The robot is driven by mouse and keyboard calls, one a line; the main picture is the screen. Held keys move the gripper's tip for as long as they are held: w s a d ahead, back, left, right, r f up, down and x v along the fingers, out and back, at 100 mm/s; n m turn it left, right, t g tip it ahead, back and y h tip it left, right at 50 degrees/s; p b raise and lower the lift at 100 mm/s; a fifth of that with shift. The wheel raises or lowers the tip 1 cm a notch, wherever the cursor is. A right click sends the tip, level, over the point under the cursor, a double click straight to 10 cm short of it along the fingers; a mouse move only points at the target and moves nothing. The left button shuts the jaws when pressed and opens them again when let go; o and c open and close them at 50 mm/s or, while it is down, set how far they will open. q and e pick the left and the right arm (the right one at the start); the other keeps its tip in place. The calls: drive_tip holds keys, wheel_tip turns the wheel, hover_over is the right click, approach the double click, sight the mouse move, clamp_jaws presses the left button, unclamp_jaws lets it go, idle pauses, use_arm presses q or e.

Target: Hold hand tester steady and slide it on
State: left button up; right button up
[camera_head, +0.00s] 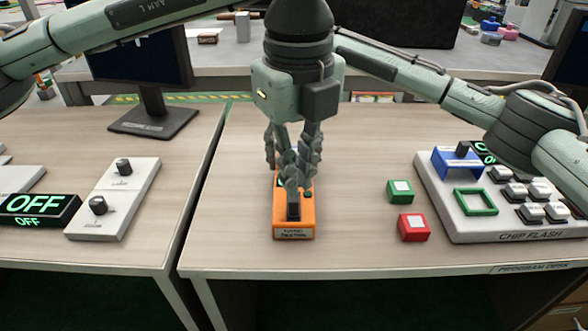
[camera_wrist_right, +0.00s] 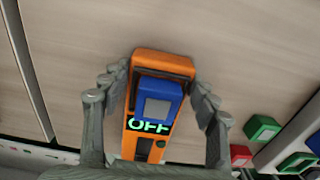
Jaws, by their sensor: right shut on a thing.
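A dark slot and a small green part are below the display. My right gripper (camera_wrist_right: 160,90) is shut on the tester, one finger on each side. My left gripper (camera_head: 292,180) is over the tester's near part in the head view; its fingertips overlap other parts, so their opening is unclear.
A green block (camera_head: 400,192) and a red block (camera_head: 413,227) lie to the right. Beyond them is the chip flash panel (camera_head: 462,226). The left desk holds a white knob panel (camera_head: 112,205) and an OFF sign (camera_head: 38,209). Bare desk lies around the tester.

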sight(294, 206)
use_arm(q)
drive_tip(key=s+r+m, duration=0.1)
drive_tip(key=s+m, duration=0.1)
drive_tip(key=s+r+m+t, duration=0.1)
drive_tip(key=s+m, duration=0.1)
drive_tip(key=s+r+m+t, duration=0.1)
drive_tip(key=s+r+m, duration=0.1)
drive_tip(key=shift+s+a, duration=0.1)
drive_tip(key=shift+s, duration=0.15)
clamp_jaws()
drive_tip(key=shift+s+a+r+m, duration=0.15)
drive_tip(key=shift+s+m, duration=0.15)
drive_tip(key=shift+m, duration=0.1)
drive_tip(key=x, duration=1)
drive_tip(key=w, duration=0.3)
drive_tip(key=shift+w, duration=0.65)
drive_tip(key=shift+w, duration=0.1)
